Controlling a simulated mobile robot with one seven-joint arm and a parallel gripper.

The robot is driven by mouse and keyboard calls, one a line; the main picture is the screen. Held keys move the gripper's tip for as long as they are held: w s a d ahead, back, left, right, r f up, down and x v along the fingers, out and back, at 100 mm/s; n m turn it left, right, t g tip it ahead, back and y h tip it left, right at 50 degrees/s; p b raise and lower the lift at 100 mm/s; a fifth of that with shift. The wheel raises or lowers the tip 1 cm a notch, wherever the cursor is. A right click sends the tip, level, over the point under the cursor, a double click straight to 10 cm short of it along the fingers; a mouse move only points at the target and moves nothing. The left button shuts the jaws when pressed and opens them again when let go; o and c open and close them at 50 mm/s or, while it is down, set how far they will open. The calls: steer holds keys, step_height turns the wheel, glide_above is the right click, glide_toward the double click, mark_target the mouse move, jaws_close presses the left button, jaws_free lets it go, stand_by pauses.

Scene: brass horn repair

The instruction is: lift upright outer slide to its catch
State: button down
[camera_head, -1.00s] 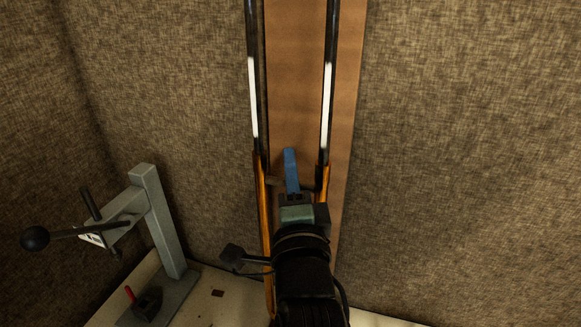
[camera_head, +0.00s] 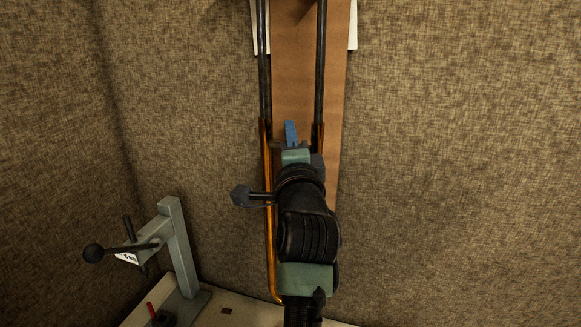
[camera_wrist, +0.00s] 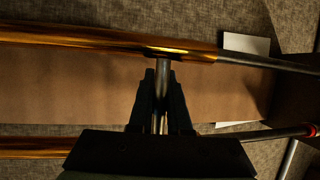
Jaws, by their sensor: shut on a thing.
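The outer slide (camera_head: 269,215) is a pair of gold tubes standing upright against a brown board (camera_head: 295,65). Dark inner tubes (camera_head: 264,80) run up out of its upper ends. The wrist view shows the gold tubes (camera_wrist: 110,38) sideways, with a silver cross brace (camera_wrist: 163,72) between them. My gripper (camera_wrist: 160,100) is shut on this brace. In the head view my gripper (camera_head: 294,150) sits between the tubes near their upper ends and hides the brace. A blue piece (camera_head: 290,132) shows just above it. I cannot make out the catch.
A grey stand with a black ball-ended lever (camera_head: 175,245) is at lower left, with a small red-handled item (camera_head: 152,312) at its foot. White pieces (camera_head: 352,25) show at the board's upper edges. Fabric-covered walls (camera_head: 460,150) surround the board.

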step_height(320, 180, up, 19)
steer(key=p, duration=0.8)
steer(key=shift+r+p, duration=0.1)
steer(key=shift+p, duration=0.25)
steer(key=shift+s+r, duration=0.1)
steer(key=c, duration=1)
jaws_free()
steer(key=shift+o, duration=0.7)
steer(key=shift+f, duration=0.2)
steer(key=b+v, duration=0.7)
steer(key=v, duration=0.5)
steer(key=shift+s, duration=0.4)
